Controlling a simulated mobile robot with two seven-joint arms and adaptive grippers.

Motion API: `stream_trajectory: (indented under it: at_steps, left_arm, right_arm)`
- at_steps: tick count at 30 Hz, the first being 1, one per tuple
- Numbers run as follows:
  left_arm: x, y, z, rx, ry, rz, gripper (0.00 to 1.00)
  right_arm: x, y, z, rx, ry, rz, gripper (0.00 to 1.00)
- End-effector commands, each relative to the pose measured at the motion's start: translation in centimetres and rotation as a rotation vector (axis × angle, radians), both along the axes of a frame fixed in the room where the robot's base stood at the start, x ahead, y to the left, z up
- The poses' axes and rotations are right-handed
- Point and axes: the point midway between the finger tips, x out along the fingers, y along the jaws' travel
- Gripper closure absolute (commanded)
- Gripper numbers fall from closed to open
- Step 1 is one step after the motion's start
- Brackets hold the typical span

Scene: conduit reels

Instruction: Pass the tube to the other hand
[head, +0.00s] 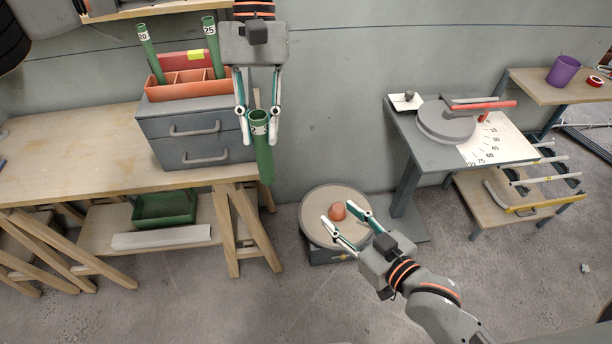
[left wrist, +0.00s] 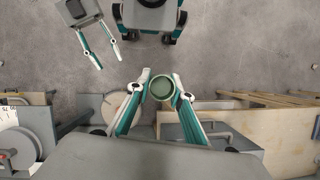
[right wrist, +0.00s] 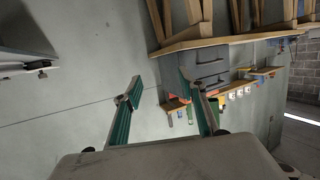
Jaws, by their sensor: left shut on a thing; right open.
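A green tube (head: 264,155) with a white label near its top hangs upright in my left gripper (head: 259,112), which is shut on its upper part. In the left wrist view the tube's open round end (left wrist: 162,88) shows between the fingertips. The label's number is too small to read. My right gripper (head: 346,223) is open and empty, lower and to the right of the tube, apart from it. It also shows at the upper left of the left wrist view (left wrist: 107,50). Two other green tubes, marked 20 (head: 149,50) and 25 (head: 212,45), stand in an orange organizer (head: 160,93).
The organizer sits on a grey drawer unit (head: 205,147) on the wooden workbench (head: 70,150). A round-topped stand (head: 315,205) with a reddish-brown ball (head: 338,211) lies behind my right gripper. A grey bending table (head: 425,150) stands right.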

Motion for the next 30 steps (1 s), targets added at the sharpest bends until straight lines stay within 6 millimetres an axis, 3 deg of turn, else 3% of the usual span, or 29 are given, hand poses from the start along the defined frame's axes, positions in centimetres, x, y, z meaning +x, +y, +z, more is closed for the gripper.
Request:
stream_trajectory:
  at_steps: [1,6,12,15,20,30]
  left_arm:
    - [0.0,0.0,0.0,0.0,0.0,0.0,1.0]
    - [0.0,0.0,0.0,0.0,0.0,0.0,1.0]
    - [0.0,0.0,0.0,0.0,0.0,0.0,1.0]
    - [0.0,0.0,0.0,0.0,0.0,0.0,1.0]
    - [0.0,0.0,0.0,0.0,0.0,0.0,1.0]
    - [0.0,0.0,0.0,0.0,0.0,0.0,1.0]
  right_arm:
    - [0.4,1.2,2.8,0.024,-0.041,0.037,0.59]
    - [-0.1,4.7,10.3,0.104,-0.129,0.155,0.59]
    - [-1.8,7.3,15.9,0.161,-0.188,0.262,0.59]
    - [-2.4,7.9,17.1,0.175,-0.201,0.289,0.59]
    - [-2.1,8.7,17.7,0.182,-0.206,0.301,0.59]
    - [1.8,12.6,17.7,0.183,-0.206,0.301,0.59]
